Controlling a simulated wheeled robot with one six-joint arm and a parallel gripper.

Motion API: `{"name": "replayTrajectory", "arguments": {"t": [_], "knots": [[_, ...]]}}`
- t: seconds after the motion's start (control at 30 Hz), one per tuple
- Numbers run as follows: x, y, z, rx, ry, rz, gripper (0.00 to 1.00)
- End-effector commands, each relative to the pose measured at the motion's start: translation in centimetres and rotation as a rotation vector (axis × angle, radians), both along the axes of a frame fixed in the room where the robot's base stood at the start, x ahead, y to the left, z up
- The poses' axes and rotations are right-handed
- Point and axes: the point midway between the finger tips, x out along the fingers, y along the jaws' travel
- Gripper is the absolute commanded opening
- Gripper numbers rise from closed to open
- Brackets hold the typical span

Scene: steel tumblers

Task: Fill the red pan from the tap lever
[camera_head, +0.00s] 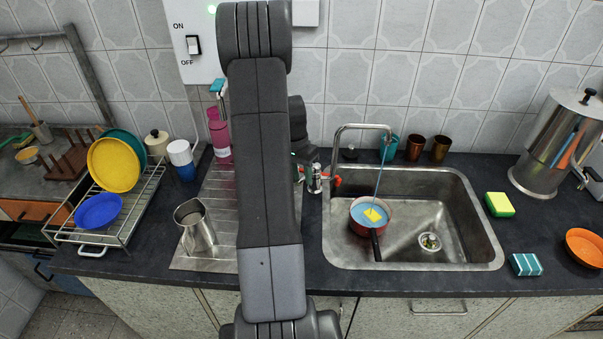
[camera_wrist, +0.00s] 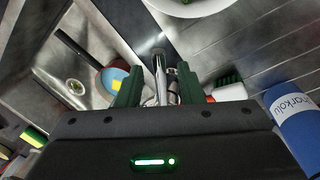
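The red pan (camera_head: 357,223) sits in the left part of the sink, its dark handle toward the front. It holds blue water with a yellow square at the surface. A thin blue stream runs from the tap spout (camera_head: 362,127) into it. The pan also shows in the wrist view (camera_wrist: 103,86), partly hidden by a finger. The tap body with red parts (camera_head: 316,178) stands at the sink's left rim. My gripper (camera_wrist: 158,85) is open, with its green fingers on either side of the tap (camera_wrist: 160,75); contact is unclear. My arm hides most of the gripper in the head view.
The steel sink (camera_head: 470,220) has free room right of the pan. A steel jug (camera_head: 197,232) and pink bottle (camera_head: 219,138) stand left of my arm. Copper cups (camera_head: 415,147) stand behind the sink. A yellow-green sponge (camera_head: 499,204) lies right of it.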

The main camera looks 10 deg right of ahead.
Motion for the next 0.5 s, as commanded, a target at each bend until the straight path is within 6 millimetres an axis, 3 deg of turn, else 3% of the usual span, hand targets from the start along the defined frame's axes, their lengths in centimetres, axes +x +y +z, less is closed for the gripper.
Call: {"name": "replayTrajectory", "arguments": {"t": [0.1, 0.3, 0.5], "knots": [[0.00, 0.00, 0.01, 0.000, 0.000, 0.000, 0.34], [0.01, 0.00, 0.04, 0.000, 0.000, 0.000, 0.00], [0.00, -0.02, 0.03, 0.000, 0.000, 0.003, 0.00]]}}
